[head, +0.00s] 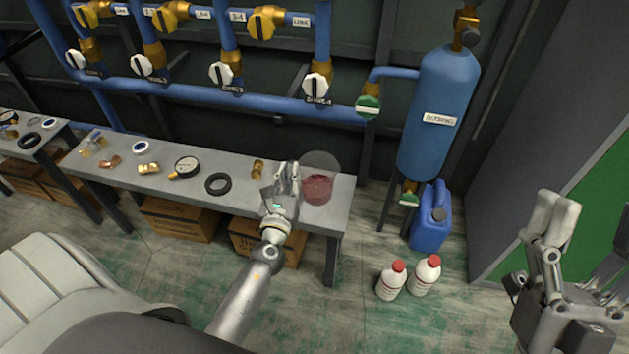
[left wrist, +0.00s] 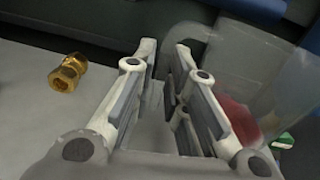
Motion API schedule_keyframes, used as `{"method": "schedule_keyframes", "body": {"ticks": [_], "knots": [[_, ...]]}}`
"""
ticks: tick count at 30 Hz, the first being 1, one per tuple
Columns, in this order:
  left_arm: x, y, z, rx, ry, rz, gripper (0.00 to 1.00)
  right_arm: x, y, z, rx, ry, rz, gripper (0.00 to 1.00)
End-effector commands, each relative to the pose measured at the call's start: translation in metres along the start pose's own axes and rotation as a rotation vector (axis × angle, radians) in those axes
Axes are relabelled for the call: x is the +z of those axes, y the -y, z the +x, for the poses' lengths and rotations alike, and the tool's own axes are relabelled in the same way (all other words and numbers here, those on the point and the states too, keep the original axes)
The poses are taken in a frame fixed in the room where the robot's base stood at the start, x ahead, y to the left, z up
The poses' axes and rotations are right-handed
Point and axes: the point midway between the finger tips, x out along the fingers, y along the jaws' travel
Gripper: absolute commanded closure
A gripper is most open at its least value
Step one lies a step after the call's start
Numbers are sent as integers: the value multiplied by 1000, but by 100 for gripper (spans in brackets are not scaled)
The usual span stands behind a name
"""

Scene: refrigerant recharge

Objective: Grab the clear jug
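The clear jug (head: 321,167) stands upright at the right end of the grey bench, with dark red liquid in its bottom. My left gripper (head: 287,172) is just left of the jug, over the bench. In the left wrist view, the fingers (left wrist: 166,48) are apart with nothing held between them. The jug (left wrist: 245,70) is there on the right, outside and behind the right finger; I cannot tell whether they touch. My right gripper (head: 588,225) is open and empty at the right edge, far from the bench.
A brass fitting (head: 258,169), a black ring (head: 217,184) and a gauge (head: 185,167) lie left on the bench (head: 239,207). Blue pipes (head: 240,99) run behind. A blue tank (head: 437,110), a blue canister (head: 430,222) and two white bottles (head: 391,281) stand to the right.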

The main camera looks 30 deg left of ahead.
Motion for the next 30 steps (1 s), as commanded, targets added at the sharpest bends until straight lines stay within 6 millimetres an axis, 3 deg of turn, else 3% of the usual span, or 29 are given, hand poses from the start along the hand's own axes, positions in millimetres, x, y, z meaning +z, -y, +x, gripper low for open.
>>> {"method": "schedule_keyframes", "body": {"ticks": [9, 13, 30], "knots": [[0, 0, 6, 0, -1, 0, 86, -2, 0, 0, 0, -10, 1, 28], [0, 0, 6, 0, -1, 0, 100, -2, 0, 0, 0, -10, 1, 28], [1, 0, 6, 0, 1, -1, 100, -1, 0, 0, 0, -5, 1, 28]]}}
